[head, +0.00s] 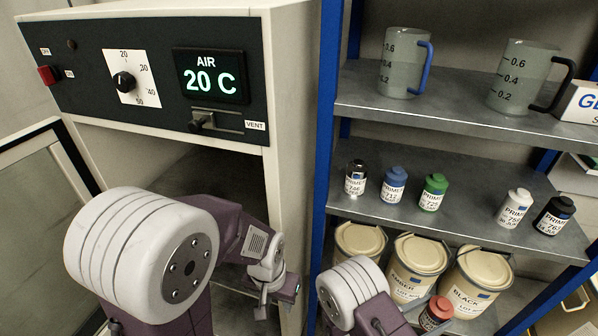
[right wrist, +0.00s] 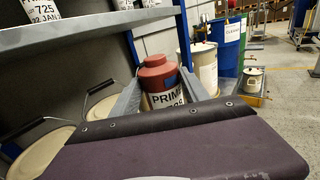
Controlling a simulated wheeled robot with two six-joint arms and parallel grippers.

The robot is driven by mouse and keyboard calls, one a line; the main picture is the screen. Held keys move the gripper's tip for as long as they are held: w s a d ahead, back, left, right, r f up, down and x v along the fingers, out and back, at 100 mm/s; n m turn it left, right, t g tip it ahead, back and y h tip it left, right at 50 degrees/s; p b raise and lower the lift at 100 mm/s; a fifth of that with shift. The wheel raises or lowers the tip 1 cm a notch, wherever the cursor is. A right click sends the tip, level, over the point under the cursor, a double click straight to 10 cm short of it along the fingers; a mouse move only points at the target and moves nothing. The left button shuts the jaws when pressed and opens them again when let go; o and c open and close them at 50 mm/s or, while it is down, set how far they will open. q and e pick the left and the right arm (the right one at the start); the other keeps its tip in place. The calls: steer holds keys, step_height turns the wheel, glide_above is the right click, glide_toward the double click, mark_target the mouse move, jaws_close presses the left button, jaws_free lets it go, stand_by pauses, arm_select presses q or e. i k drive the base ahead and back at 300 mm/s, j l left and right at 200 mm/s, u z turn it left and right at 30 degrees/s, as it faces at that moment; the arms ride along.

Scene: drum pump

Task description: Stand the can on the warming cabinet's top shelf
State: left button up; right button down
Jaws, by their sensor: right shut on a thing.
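The can (head: 436,312), with a red cap and a PRIMER label, is at the lower right of the head view, in front of the paint tins. My right gripper (right wrist: 160,92) is shut on it, a finger on each side; the can looks upright in the right wrist view.
The cabinet's glazed door (head: 45,185) stands open at the left. A blue-posted rack (head: 400,110) holds jugs (head: 404,62), several primer cans (head: 434,192) and cream tins (head: 418,262). The right wrist view shows a blue drum (right wrist: 227,45) and open floor (right wrist: 285,100) at right.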

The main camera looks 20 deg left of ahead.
mark_target(219, 193)
steer(key=k+l+u, duration=0.1)
steer(key=u, duration=0.3)
steer(key=k+l+u, duration=0.1)
steer(key=u, duration=0.3)
steer(key=k+u, duration=0.1)
steer(key=u, duration=0.25)
steer(key=k+u, duration=0.1)
steer(key=u, duration=0.3)
